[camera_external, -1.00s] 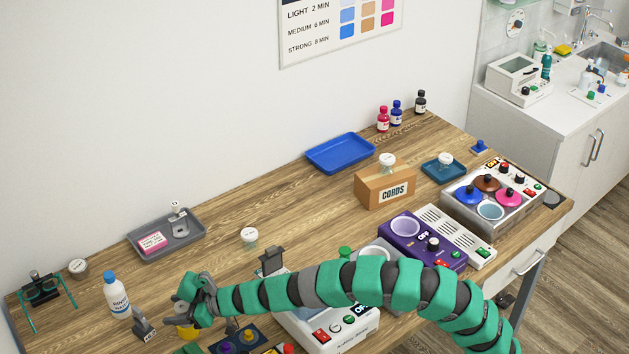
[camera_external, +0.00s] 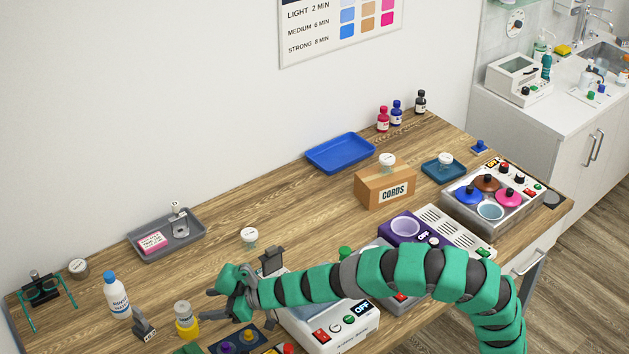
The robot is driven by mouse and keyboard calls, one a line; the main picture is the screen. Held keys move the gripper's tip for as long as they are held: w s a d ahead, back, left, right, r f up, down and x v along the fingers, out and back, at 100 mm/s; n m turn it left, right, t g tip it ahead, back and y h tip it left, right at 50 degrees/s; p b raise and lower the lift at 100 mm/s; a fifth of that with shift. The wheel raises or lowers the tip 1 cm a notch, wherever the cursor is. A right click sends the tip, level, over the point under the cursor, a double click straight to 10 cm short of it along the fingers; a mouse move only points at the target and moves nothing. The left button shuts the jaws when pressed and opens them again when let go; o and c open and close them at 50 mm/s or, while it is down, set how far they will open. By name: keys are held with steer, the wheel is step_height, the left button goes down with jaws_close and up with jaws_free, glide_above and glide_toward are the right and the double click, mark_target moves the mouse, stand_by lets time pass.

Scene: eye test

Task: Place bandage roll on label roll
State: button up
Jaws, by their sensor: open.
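I cannot pick out the bandage roll or the label roll for certain. A small pale cylinder (camera_external: 183,309) with a greyish top stands upright on or in a yellow ring-like piece (camera_external: 187,329) at the lower left of the bench. These may be the two rolls, but they are too small to tell.
A rinse bottle (camera_external: 116,296) and a dark stand with a tag (camera_external: 144,325) are left of the yellow piece. A lidded jar (camera_external: 249,238) and a grey tray (camera_external: 148,250) stand behind. A white device (camera_external: 330,335) is under my arm.

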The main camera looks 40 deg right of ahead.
steer(key=shift+v, duration=0.75)
steer(key=shift+r, duration=0.1)
steer(key=w+d+r+m+t+h, duration=0.3)
steer(key=d+r, duration=0.8)
steer(key=d, duration=0.1)
steer(key=w+d+r+m+t+h, duration=0.2)
steer(key=w+d+r, duration=0.1)
steer(key=d+r, duration=0.85)
steer(key=s+d+r+m+h, duration=0.2)
steer(key=s+d+r, duration=0.5)
steer(key=d, duration=0.3)
steer(key=s+d+r+m+t+h, duration=0.1)
steer(key=s+d+r+m+h, duration=0.1)
steer(key=s+d+r, duration=0.5)
steer(key=d+r, duration=0.1)
steer(key=d, duration=0.3)
steer(key=shift+s+d+r, duration=0.3)
steer(key=shift+s+r, duration=0.05)
steer(key=shift+r+p, duration=0.25)
steer(key=shift+p, duration=0.05)
